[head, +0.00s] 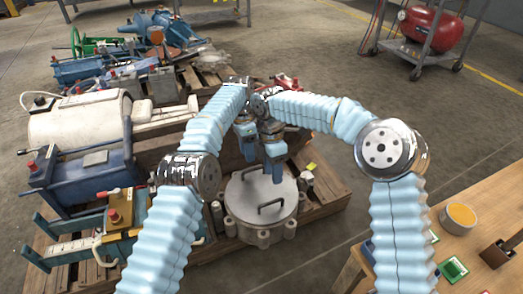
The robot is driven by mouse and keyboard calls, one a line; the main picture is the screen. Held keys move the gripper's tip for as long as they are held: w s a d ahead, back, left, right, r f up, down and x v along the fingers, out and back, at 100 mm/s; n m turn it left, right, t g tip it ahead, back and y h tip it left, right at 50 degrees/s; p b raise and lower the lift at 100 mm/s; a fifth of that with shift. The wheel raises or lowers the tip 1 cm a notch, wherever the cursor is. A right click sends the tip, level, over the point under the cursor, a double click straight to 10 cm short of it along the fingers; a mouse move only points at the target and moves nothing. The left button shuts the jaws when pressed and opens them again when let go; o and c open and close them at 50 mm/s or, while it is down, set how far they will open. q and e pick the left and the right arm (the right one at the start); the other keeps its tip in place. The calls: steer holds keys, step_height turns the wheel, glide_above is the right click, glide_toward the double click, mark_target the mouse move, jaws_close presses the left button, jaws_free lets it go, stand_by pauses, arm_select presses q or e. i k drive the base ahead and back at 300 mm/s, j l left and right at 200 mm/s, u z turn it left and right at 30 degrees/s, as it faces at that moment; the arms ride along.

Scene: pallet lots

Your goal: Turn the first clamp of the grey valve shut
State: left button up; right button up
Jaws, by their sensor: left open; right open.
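A round grey metal body with a flat lid (245,199), which looks like the grey valve, stands on the wooden pallet in the middle of the head view. The lid has two dark bar handles, and several clamp-like lugs sit around its rim; I cannot tell which is the first clamp or how any of them is turned. My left gripper (250,158) is open, above the far side of the lid. My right gripper (275,179) is open and lower, pointing down over the lid's far right part. I cannot tell whether it touches. Neither visibly holds anything.
A wooden table (470,236) with an orange-filled cup (461,216) is at right. A red tank (432,27) stands on a cart behind. Floor between is clear.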

mark_target(303, 178)
steer(key=k, duration=1)
